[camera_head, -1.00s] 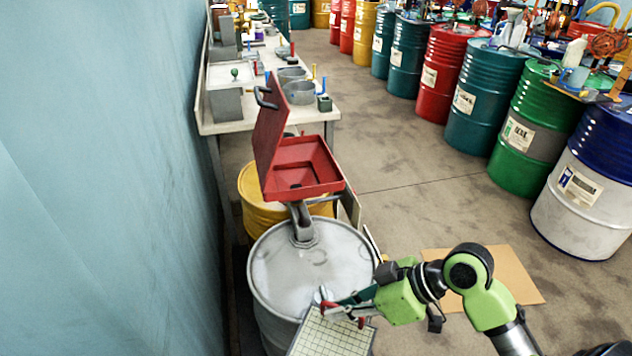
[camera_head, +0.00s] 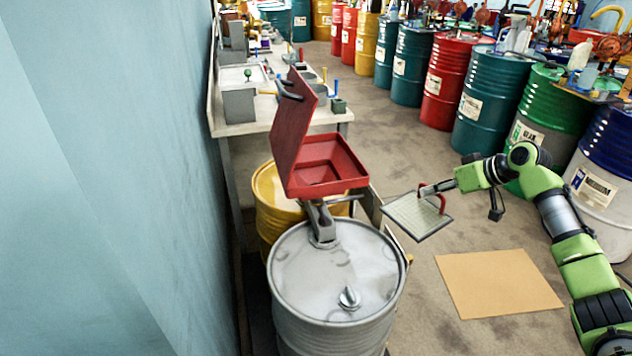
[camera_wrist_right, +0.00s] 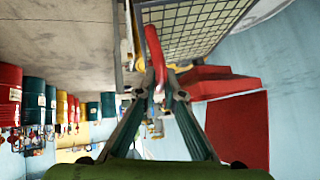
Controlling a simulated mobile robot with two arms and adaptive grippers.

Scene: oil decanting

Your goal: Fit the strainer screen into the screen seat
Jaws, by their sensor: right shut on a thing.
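The strainer screen (camera_head: 414,216), a square pale mesh in a dark frame with a red handle, hangs in the air right of the grey drum. My right gripper (camera_head: 436,190) is shut on its red handle. In the right wrist view the gripper (camera_wrist_right: 160,92) closes on the handle, and the mesh (camera_wrist_right: 195,28) shows at the top. A red funnel box (camera_head: 335,165) with its lid (camera_head: 298,122) raised stands on the grey drum's spout; the screen is apart from it, to its lower right. The screen seat inside the box cannot be made out clearly. My left gripper is not in view.
The grey drum (camera_head: 345,265) has a small metal cap on top. A yellow drum (camera_head: 268,205) and a workbench (camera_head: 235,128) stand behind. A cardboard sheet (camera_head: 497,284) lies on the floor. Coloured drums line the right side.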

